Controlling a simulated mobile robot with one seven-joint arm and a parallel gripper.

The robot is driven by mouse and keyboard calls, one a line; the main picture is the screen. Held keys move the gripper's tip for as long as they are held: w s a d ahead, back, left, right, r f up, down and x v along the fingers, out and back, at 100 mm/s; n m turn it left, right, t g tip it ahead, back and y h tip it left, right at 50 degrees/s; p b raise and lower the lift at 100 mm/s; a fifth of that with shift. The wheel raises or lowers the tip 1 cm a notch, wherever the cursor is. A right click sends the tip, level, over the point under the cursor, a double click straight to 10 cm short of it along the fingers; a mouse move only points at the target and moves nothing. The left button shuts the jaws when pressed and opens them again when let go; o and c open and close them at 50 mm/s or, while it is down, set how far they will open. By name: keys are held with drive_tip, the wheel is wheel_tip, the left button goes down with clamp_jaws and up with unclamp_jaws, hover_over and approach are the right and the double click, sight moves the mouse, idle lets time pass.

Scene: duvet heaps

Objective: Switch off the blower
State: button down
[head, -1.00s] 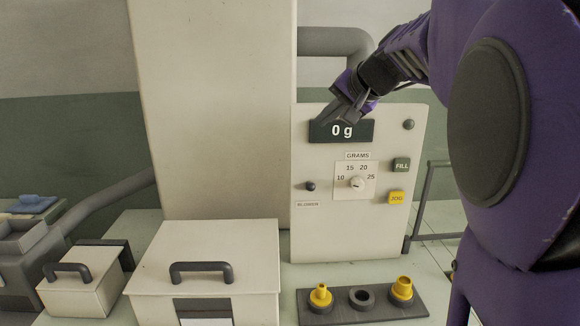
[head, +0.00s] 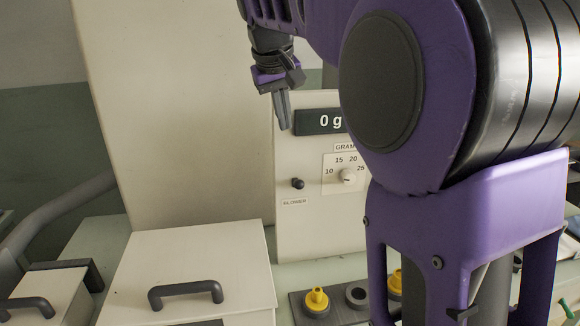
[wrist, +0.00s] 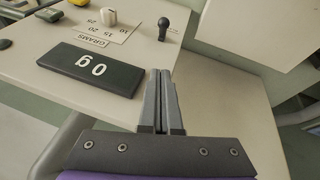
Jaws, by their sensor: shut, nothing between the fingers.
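The blower switch is a small black knob-ended lever (head: 298,184) on the cream control panel (head: 300,240), just above the "BLOWER" label (head: 294,202). In the wrist view the lever (wrist: 163,27) stands out from the panel, beyond my fingertips. My gripper (head: 285,127) is shut and empty. In the head view it points down, above the lever and left of the "0 g" display (head: 318,122). In the wrist view the closed fingers (wrist: 160,75) are beside the display (wrist: 92,68) and apart from the lever.
A grams dial (head: 347,176) is right of the lever. A lidded cream box (head: 190,255) stands front left. A dark tray (head: 297,305) holds yellow fittings (head: 316,299). A tall cream cabinet (head: 175,110) rises behind. My arm covers the panel's right side.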

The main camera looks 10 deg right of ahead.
drive_tip(key=shift+f, duration=0.1)
drive_tip(key=b, duration=0.2)
hover_over(295, 182)
drive_tip(key=w+a, duration=0.1)
drive_tip(key=w, duration=0.1)
wheel_tip(295, 182, down, 9)
drive_tip(key=shift+s+d+f, duration=0.15)
drive_tip(key=shift+s+f, duration=0.2)
drive_tip(key=shift+f, duration=0.25)
drive_tip(key=shift+s+d+f, duration=0.2)
drive_tip(key=shift+s+f, duration=0.1)
drive_tip(key=shift+f, duration=0.3)
drive_tip(key=shift+s+d+f, duration=0.15)
drive_tip(key=shift+s+f, duration=0.2)
drive_tip(key=shift+f, duration=0.25)
drive_tip(key=shift+f+b, duration=0.1)
drive_tip(key=shift+b, duration=0.35)
drive_tip(key=shift+s+t, duration=0.1)
drive_tip(key=shift+t, duration=0.2)
